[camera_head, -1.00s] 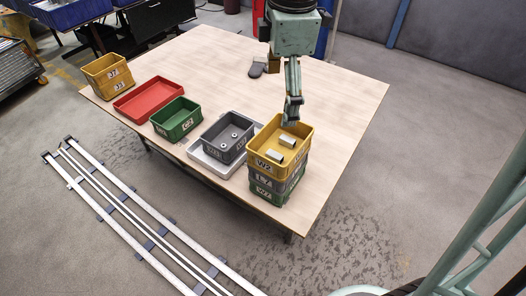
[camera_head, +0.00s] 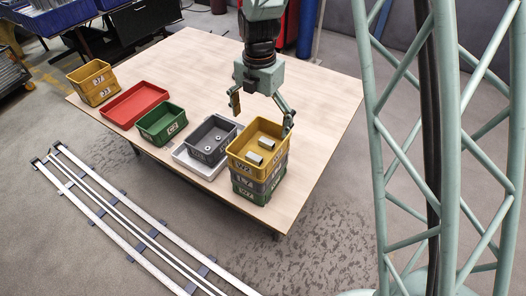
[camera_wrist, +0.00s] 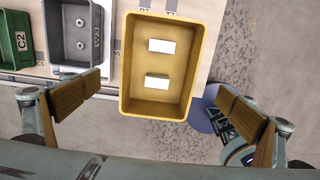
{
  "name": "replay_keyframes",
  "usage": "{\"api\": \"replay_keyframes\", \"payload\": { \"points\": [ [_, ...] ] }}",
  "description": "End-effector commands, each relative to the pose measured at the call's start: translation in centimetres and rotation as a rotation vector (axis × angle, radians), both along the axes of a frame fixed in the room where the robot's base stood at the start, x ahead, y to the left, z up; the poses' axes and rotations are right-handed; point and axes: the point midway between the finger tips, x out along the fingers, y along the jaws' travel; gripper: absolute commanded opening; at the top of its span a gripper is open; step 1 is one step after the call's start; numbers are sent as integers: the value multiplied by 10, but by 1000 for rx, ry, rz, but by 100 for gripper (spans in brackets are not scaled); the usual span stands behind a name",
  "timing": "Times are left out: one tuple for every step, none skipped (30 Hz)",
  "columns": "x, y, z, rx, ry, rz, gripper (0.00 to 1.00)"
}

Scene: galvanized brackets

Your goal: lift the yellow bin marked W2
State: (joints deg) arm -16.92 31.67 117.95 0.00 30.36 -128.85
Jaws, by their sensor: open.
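The yellow bin marked W2 (camera_head: 238,164) is the top bin of a stack near the table's front right edge. Two pale metal pieces lie in it. A grey bin (camera_head: 243,182) and a green bin (camera_head: 243,194) sit under it. In the wrist view the yellow bin (camera_wrist: 125,60) shows from above, with the two pieces on its floor. My gripper (camera_head: 262,107) is open above the back of the yellow bin. In the wrist view its fingers (camera_wrist: 166,103) are spread wide, one on each side of the bin, and hold nothing. I cannot tell how high they are over the rim.
A grey bin (camera_head: 199,152) with small round parts stands on a light tray (camera_head: 181,156) left of the stack. The table's back (camera_head: 190,55) is clear.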

Motion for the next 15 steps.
{"api": "replay_keyframes", "payload": {
  "points": [
    [0,0,0,0,0,-1,100],
    [0,0,0,0,0,-1,100],
    [0,0,0,0,0,-1,100],
    [0,0,0,0,0,-1,100],
    [0,0,0,0,0,-1,100],
    [0,0,-1,0,0,-2,100],
    [0,0,-1,-1,1,-2,100],
    [0,0,-2,0,1,-2,100],
    [0,-1,-4,0,1,-2,100],
    [-1,-1,-6,0,1,-2,100],
    [-1,-1,-8,-1,3,-2,100],
    [-1,-1,-11,-1,3,-2,100],
    [-1,-1,-14,-1,3,-2,100],
    [-1,-1,-17,-1,3,-2,100],
    [-1,-1,-21,-1,2,-2,100]
  ]
}}
